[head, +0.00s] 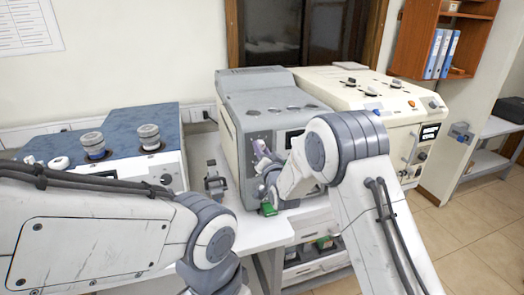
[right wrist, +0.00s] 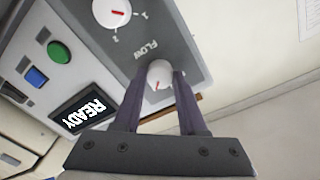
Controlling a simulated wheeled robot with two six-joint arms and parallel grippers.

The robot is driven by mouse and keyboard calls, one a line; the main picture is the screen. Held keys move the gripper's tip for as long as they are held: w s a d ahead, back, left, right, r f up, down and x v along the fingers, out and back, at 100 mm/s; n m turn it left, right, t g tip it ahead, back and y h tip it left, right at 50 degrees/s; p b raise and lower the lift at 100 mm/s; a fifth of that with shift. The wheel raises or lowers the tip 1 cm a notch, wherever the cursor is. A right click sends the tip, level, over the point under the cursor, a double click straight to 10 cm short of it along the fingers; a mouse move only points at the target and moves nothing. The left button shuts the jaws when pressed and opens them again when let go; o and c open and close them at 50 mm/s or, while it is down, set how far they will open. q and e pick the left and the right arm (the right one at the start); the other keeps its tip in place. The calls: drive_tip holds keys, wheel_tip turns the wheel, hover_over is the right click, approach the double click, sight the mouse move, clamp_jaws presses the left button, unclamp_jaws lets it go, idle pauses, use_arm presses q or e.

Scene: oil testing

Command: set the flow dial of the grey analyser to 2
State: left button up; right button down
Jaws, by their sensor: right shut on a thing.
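The grey analyser (head: 262,98) stands on the bench in the middle of the head view. My right gripper (head: 262,150) is at its front panel and hides part of it. In the right wrist view, my right gripper (right wrist: 160,82) is shut on a round white knob (right wrist: 158,70) with a red pointer line. The word FLOW shows upside down between this knob and a second white dial (right wrist: 112,12), also with a red pointer. The numbers around the held knob are hidden or too small to read. My left arm crosses the lower left; its gripper is out of view.
A lit READY display (right wrist: 83,113), a green button (right wrist: 59,52) and a blue button (right wrist: 36,77) sit beside the knobs. A cream machine (head: 375,95) stands right of the analyser, a blue-topped unit (head: 115,130) left. A black stand (head: 215,183) is near the analyser.

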drive_tip(key=shift+f+n+b, duration=0.15)
drive_tip(key=shift+n+b, duration=4.95)
drive_tip(key=shift+b, duration=2.2)
drive_tip(key=shift+c, duration=2.3)
unclamp_jaws()
drive_tip(key=b+v, duration=0.3)
drive_tip(key=v, duration=0.7)
drive_tip(key=shift+s+d+f, duration=0.15)
drive_tip(key=shift+s+d, duration=0.05)
